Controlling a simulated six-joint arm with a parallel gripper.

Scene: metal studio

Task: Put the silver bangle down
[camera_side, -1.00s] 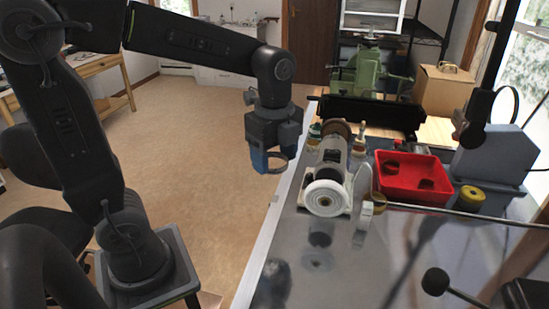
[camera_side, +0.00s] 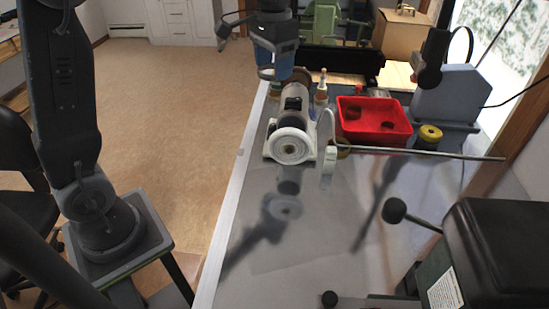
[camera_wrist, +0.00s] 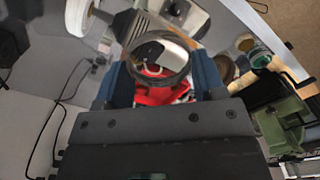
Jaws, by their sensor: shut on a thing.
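The bangle (camera_side: 266,76) is a thin ring that looks dark in these pictures. My gripper (camera_side: 274,66) is shut on it at the top of the side view, behind and slightly left of the polishing motor (camera_side: 297,104). The ring hangs out from the blue fingertips in the air. In the wrist view the bangle (camera_wrist: 188,68) sits between the two blue fingers of my gripper (camera_wrist: 163,76). The motor and the red tray show through and around the ring there. The part of the ring at the fingers is partly hidden.
The grey metal tabletop (camera_side: 330,240) is bare in front of the motor's white wheel (camera_side: 291,146). A red tray (camera_side: 375,139) with dark items stands right of the motor, beside a yellow roll (camera_side: 429,137). A small bottle (camera_side: 321,90) stands behind the motor.

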